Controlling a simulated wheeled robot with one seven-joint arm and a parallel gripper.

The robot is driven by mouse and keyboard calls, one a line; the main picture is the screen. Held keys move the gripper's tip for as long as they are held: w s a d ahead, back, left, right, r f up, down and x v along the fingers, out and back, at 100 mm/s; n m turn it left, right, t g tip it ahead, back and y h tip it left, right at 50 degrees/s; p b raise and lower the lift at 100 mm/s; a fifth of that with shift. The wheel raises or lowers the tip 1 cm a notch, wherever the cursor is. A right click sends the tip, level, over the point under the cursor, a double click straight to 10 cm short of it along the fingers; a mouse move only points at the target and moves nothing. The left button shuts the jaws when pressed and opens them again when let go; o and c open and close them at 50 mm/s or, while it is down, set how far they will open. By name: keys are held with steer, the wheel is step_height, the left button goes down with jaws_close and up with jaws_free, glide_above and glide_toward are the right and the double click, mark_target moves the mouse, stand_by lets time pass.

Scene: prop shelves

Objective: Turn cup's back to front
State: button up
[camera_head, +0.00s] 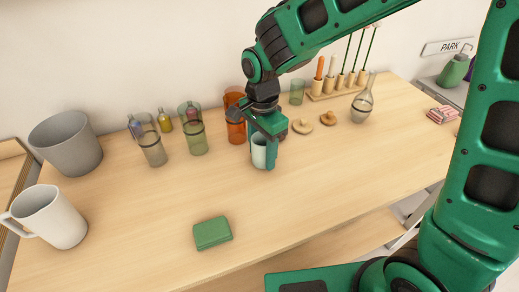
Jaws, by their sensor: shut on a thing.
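A small pale cup (258,152) stands on or just above the wooden table (310,195), a little right of the table's middle. My gripper (266,150) points down over it and is shut on the cup. The green fingers cover its right side, so I cannot see whether a handle is there. A larger white mug (52,218) stands at the left front of the table, with its handle toward the left.
A grey bucket (66,143) stands at the back left. Tinted glasses (192,130), an orange glass (235,115) and a flask (362,103) line the back. A green box (212,233) lies near the front edge. The right front is clear.

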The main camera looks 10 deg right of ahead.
steer(key=shift+f, duration=0.1)
stand_by(0.5)
steer(key=o, duration=1.2)
steer(key=shift+o, duration=0.2)
step_height(320, 180, up, 11)
steer(key=d+n, duration=0.1)
steer(key=d, duration=1.2)
steer(key=s+d+n, duration=0.1)
steer(key=s+d, duration=0.4)
steer(key=d, duration=0.3)
steer(key=s+d+n, duration=0.1)
steer(key=s+d, duration=0.5)
steer(key=d, duration=0.3)
steer(key=s+d+f+n, duration=0.2)
steer(key=s+d, duration=0.2)
steer(key=s, duration=0.5)
steer(key=shift+s+d+f, duration=0.3)
steer(key=shift+s+d, duration=0.05)
steer(key=shift+d, duration=0.05)
